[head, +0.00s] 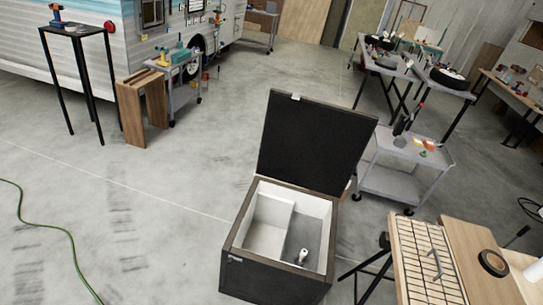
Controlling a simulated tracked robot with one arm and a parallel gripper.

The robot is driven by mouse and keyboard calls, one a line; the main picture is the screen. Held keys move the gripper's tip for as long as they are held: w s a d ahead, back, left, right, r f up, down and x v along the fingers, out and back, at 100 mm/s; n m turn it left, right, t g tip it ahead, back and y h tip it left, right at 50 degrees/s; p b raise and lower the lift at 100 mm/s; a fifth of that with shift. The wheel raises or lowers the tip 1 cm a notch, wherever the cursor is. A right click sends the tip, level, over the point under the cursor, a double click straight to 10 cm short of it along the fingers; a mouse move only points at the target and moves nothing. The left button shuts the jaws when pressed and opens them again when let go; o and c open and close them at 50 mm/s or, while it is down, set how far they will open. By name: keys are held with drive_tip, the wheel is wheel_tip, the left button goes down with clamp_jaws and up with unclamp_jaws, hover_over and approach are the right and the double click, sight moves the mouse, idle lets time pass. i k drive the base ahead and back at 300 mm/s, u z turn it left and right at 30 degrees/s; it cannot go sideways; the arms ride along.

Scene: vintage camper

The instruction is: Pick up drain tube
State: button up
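An open dark box (272,286) with a white lining stands on the floor at the lower middle, its black lid (315,145) raised. A divider splits its inside into two compartments. A small pale tube-like piece (303,256) is in the right compartment, near the front. A grey curved rod or tube (436,265) lies on a slatted wooden board at the lower right. I cannot tell for sure which of these is the drain tube. My gripper is not in view.
A grey cart (393,182) stands right of the box, and a workbench (470,265) fills the lower right corner. A green hose (62,229) lies on the left floor. A wooden stool (143,112) and tall black stand (83,85) are at upper left. The floor left of the box is clear.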

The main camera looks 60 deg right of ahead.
sight(304, 253)
drive_tip(key=u, duration=0.05)
drive_tip(key=i, duration=2.2)
drive_tip(key=z, duration=3.8)
drive_tip(key=i, duration=1.05)
